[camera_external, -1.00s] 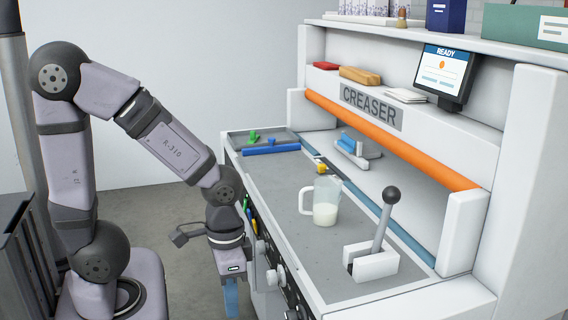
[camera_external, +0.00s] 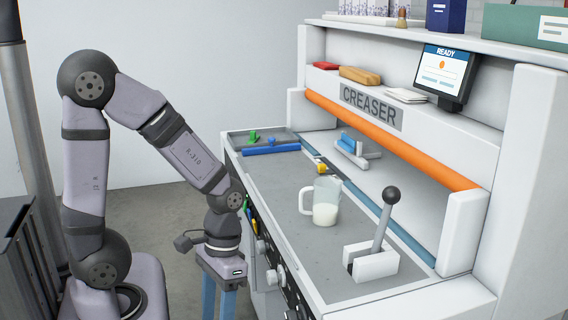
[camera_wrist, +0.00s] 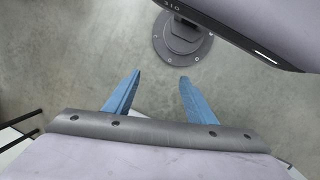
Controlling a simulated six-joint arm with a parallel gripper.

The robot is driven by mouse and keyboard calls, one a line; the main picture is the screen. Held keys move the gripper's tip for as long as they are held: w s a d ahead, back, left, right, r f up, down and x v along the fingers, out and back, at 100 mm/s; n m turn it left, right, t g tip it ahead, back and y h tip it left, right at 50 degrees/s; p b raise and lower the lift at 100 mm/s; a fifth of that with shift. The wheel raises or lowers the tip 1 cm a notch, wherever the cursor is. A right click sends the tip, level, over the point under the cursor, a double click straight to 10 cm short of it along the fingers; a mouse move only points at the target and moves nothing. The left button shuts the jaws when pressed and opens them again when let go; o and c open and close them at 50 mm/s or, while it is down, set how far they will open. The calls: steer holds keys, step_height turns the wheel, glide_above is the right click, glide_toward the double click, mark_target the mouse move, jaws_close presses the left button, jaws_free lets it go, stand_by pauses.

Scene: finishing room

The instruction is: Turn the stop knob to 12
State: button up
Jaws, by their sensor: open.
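Several dark knobs sit on the front panel (camera_external: 277,277) of the creaser machine, below its grey worktop; I cannot tell which is the stop knob, and no number 12 is legible. My gripper (camera_external: 219,306) hangs pointing down in front of the machine, left of the knobs and apart from them. Its two blue fingers are spread with nothing between them. The wrist view shows the same open fingers of my gripper (camera_wrist: 157,82) over bare floor, with no knob in sight.
On the worktop (camera_external: 268,184) stand a jug (camera_external: 325,205) with white liquid and a lever (camera_external: 383,235) with a dark ball top. A screen (camera_external: 444,73) reads READY. Pens (camera_external: 248,213) hang at the front edge.

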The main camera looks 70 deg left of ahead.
step_height(320, 180, down, 5)
steer(key=w+d+n+t+h+b, duration=0.25)
steer(key=n+h+b, duration=0.25)
steer(key=n+h, duration=0.6)
steer(key=n+t+y+b, duration=0.5)
steer(key=n+t+y, duration=0.6)
steer(key=n+t, duration=0.8)
glide_toward(273, 276)
steer(key=a+n+g, duration=0.1)
steer(key=g, duration=0.1)
steer(key=w+p, duration=0.1)
steer(key=w, duration=0.7)
steer(key=shift+d+f, duration=0.2)
steer(key=shift+d, duration=0.05)
steer(key=shift+t, duration=0.25)
steer(key=c, duration=1)
